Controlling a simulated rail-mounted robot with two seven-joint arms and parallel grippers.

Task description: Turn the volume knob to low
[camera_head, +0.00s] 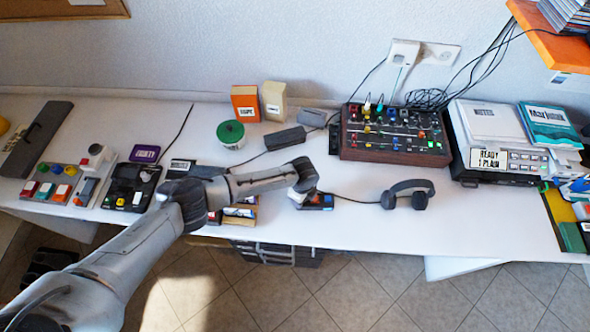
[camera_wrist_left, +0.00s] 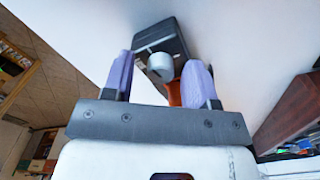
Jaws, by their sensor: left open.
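A small dark box (camera_head: 322,202) with a cable lies on the white desk near its front edge, right of centre in the head view. In the left wrist view the dark box (camera_wrist_left: 168,36) carries a round pale grey knob (camera_wrist_left: 160,66). My left gripper (camera_wrist_left: 162,64) is open, with its two pale purple fingers on either side of the knob. A gap shows between the knob and each finger, so contact is not visible. In the head view my left gripper (camera_head: 305,188) hides part of the box. Any volume markings are unreadable. My right gripper is not in view.
Headphones (camera_head: 408,193) lie just right of the box. A mixer panel (camera_head: 395,136) stands behind, and a printer (camera_head: 495,145) farther right. A green-lidded tub (camera_head: 231,134) and a dark brick-shaped adapter (camera_head: 285,138) sit behind my arm. Button boxes (camera_head: 62,184) are at the left.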

